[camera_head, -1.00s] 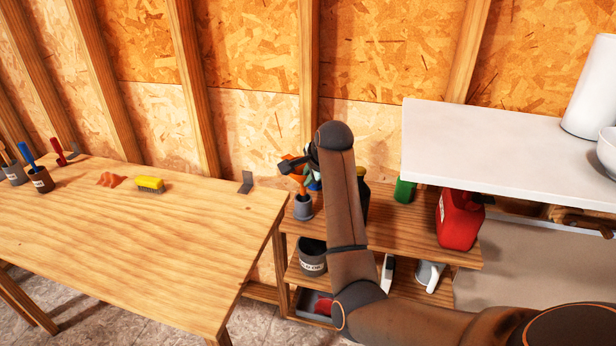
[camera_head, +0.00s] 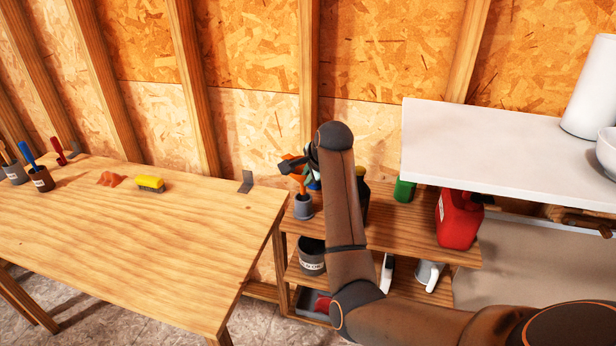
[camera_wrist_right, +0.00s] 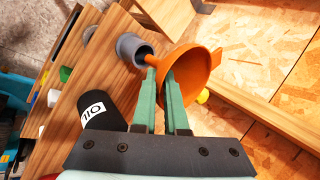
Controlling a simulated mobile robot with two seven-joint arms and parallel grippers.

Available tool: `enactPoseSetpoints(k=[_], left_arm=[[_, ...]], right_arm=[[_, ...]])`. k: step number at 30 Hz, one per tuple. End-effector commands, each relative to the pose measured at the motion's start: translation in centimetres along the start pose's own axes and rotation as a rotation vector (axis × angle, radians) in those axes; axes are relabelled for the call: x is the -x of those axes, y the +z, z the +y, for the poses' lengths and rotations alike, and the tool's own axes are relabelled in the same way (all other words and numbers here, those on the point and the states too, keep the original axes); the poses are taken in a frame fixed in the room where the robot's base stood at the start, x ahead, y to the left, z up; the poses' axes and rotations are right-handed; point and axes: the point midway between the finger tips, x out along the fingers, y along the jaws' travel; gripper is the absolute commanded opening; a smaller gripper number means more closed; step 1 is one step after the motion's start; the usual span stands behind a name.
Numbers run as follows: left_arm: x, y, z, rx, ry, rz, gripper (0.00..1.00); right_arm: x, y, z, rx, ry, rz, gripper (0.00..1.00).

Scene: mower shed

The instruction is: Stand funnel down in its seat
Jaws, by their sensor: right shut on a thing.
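The orange funnel (camera_head: 295,168) is above the grey cup-like seat (camera_head: 303,207) on the wooden shelf, its spout pointing down at the seat's mouth. My right gripper (camera_head: 312,162) is shut on the funnel and partly hidden behind my arm. In the right wrist view, the green fingers (camera_wrist_right: 160,85) hold the funnel (camera_wrist_right: 195,70) near its neck. The spout's end meets the mouth of the seat (camera_wrist_right: 132,47); how deep it reaches inside, I cannot tell. My left gripper is not in view.
A dark labelled bottle (camera_wrist_right: 100,112) stands close beside the seat. A red can (camera_head: 459,220) and green box (camera_head: 404,190) are farther right on the shelf. The workbench (camera_head: 150,235) lies left, and a white counter (camera_head: 500,150) overhangs at right.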

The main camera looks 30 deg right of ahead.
Motion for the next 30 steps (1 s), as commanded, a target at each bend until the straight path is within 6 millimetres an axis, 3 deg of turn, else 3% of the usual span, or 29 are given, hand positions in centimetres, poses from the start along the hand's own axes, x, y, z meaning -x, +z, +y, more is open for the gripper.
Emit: enactPoseSetpoints(k=[30], left_arm=[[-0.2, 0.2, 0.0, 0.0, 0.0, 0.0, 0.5]], right_arm=[[-2.0, 0.0, 1.5, 0.0, 0.001, 0.0, 0.0]])
